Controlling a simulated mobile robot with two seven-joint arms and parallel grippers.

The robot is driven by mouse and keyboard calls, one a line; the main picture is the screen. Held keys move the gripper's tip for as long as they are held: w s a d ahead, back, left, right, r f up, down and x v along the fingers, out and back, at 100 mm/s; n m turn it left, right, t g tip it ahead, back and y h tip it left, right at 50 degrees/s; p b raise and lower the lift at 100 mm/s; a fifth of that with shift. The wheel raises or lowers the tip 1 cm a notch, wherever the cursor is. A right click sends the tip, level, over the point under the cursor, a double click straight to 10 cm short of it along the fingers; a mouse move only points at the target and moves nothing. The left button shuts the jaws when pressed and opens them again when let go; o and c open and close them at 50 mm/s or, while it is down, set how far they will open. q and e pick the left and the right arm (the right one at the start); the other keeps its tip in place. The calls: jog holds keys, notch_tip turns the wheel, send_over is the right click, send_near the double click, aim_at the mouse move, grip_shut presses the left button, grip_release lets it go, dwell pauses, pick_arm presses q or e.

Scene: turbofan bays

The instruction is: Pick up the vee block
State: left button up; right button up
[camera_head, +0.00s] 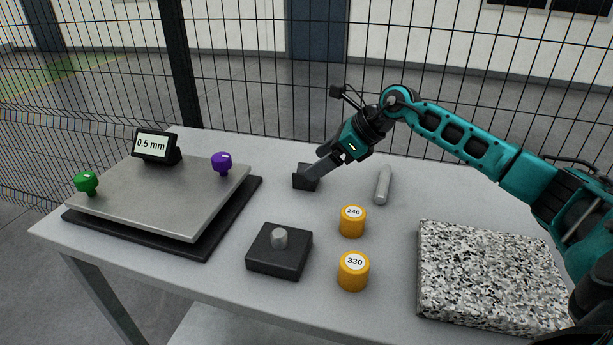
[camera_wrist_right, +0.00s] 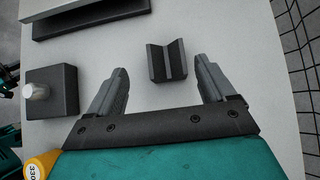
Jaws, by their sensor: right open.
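The vee block (camera_head: 301,184) is a small dark grey block standing on the table, behind the middle of the tabletop. In the right wrist view the vee block (camera_wrist_right: 167,62) shows its V groove and lies ahead of and between the lines of the two fingers. My right gripper (camera_head: 316,173) reaches in from the right, with its fingers close to the block and partly hiding it. In the right wrist view my right gripper (camera_wrist_right: 160,78) is open and empty. I cannot tell whether it touches the block. My left gripper is not in view.
A grey rod (camera_head: 383,185) lies right of the block. Yellow weights (camera_head: 352,222) and (camera_head: 352,272), marked 240 and 330, stand nearer. A black block with a peg (camera_head: 279,262) sits front-centre, a metal plate (camera_head: 160,190) left, a speckled slab (camera_head: 490,275) right. Wire fencing (camera_head: 250,70) stands behind.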

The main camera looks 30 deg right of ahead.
aim_at(305, 168)
jog(key=shift+w+d+x, duration=0.15)
jog(key=shift+x, duration=1.3)
jog(key=shift+w+d+x, duration=0.15)
jog(key=shift+d+x, duration=0.05)
jog(key=shift+x, duration=1.2)
jog(key=shift+c, duration=0.4)
jog(key=c, duration=1.3)
jog(key=shift+w+r, duration=0.1)
jog(key=shift+c, duration=0.4)
jog(key=shift+r, duration=0.1)
